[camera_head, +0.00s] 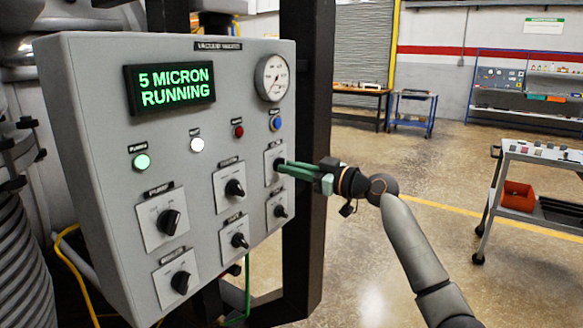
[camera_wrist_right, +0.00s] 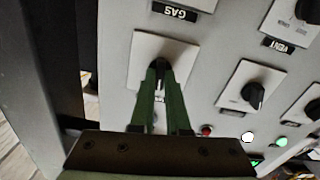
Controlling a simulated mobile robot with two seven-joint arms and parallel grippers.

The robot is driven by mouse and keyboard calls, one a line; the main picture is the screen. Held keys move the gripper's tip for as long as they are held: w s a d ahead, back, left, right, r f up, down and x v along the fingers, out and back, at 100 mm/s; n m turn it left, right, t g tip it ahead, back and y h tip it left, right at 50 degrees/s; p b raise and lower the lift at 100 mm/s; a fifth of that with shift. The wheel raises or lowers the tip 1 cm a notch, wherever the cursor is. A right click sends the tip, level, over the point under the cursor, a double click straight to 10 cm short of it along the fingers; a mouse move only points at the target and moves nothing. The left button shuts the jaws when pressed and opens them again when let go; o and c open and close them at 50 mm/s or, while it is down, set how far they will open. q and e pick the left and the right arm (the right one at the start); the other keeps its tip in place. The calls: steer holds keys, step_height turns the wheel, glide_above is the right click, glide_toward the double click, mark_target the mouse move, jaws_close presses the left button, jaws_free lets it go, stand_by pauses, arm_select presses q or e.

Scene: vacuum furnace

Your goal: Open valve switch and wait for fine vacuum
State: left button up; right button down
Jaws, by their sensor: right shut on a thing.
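A grey control panel (camera_head: 100,225) carries several black rotary switches on white plates. My right gripper (camera_head: 279,166) is at the upper right switch plate (camera_head: 270,155), with its green fingers shut on that switch's knob. In the right wrist view the gripper (camera_wrist_right: 160,72) closes around the black knob (camera_wrist_right: 159,66); most of the knob is hidden, and its label is too small to read. The display (camera_head: 170,83) reads "5 MICRON RUNNING" in green. A round gauge (camera_head: 271,78) sits at the panel's upper right. My left gripper is not in view.
A green lamp (camera_head: 141,162) and a white lamp (camera_head: 196,144) are lit; a red (camera_head: 238,131) and a blue button (camera_head: 277,124) sit beside them. Other knobs lie close to the gripper. A dark post (camera_head: 304,120) stands behind. A cart (camera_head: 535,185) stands at right on open floor.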

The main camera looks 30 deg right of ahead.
arm_select(q)
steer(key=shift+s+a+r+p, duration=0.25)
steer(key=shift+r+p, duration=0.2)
steer(key=shift+p, duration=0.25)
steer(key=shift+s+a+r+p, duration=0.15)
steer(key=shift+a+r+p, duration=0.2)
steer(key=shift+p, duration=0.3)
arm_select(e)
steer(key=shift+m, duration=3.8)
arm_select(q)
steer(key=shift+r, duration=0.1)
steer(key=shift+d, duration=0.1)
arm_select(e)
steer(key=c, duration=0.9)
jaws_free()
